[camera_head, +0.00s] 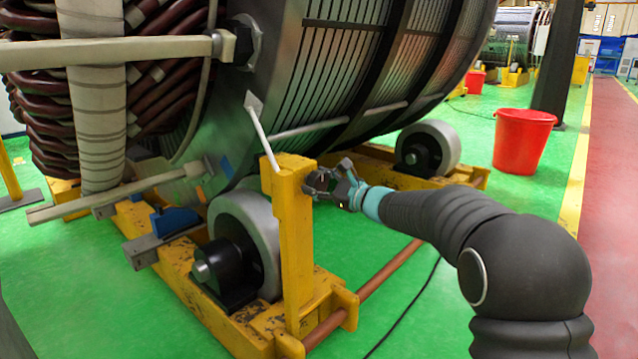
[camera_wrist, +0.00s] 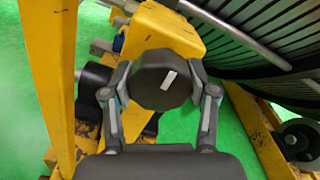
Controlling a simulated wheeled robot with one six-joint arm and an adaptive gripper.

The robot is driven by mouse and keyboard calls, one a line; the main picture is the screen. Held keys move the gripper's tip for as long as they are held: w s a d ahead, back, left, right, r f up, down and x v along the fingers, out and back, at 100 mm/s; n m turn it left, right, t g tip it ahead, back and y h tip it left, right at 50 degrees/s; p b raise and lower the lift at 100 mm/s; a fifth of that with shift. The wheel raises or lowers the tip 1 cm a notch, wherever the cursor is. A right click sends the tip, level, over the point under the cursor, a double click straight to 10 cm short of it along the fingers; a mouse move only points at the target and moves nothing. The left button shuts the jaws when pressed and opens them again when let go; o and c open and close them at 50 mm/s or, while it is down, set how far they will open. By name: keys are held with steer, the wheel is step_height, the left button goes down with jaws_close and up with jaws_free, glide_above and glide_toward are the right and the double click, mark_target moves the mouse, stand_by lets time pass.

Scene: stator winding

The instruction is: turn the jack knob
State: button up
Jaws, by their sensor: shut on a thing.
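The jack knob (camera_wrist: 160,80) is a dark, many-sided knob with a white mark on its face. In the wrist view it sits between the two fingers of my gripper (camera_wrist: 161,88), which touch its left and right sides. The white mark is tilted a little from upright. The knob is on the side of a yellow jack post (camera_head: 294,240). In the head view my gripper (camera_head: 322,184) reaches the post's upper right side from the right, and the fingers largely hide the knob there.
A large stator (camera_head: 330,60) rests on grey rollers (camera_head: 245,235) in a yellow frame. A white rod (camera_head: 262,135) slants from the post's top to the stator. A copper-coloured bar (camera_head: 390,265) runs low beside the frame. A red bucket (camera_head: 522,140) stands on open green floor at right.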

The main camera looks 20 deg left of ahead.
steer(key=shift+s+a+f, duration=0.1)
steer(key=shift+f, duration=0.1)
steer(key=o, duration=1.2)
steer(key=shift+a, duration=0.1)
steer(key=shift+c, duration=0.2)
steer(key=shift+r, duration=0.1)
steer(key=shift+d, duration=0.2)
steer(key=shift+d, duration=0.1)
steer(key=shift+d, duration=0.25)
steer(key=v, duration=1.1)
steer(key=shift+s, duration=0.2)
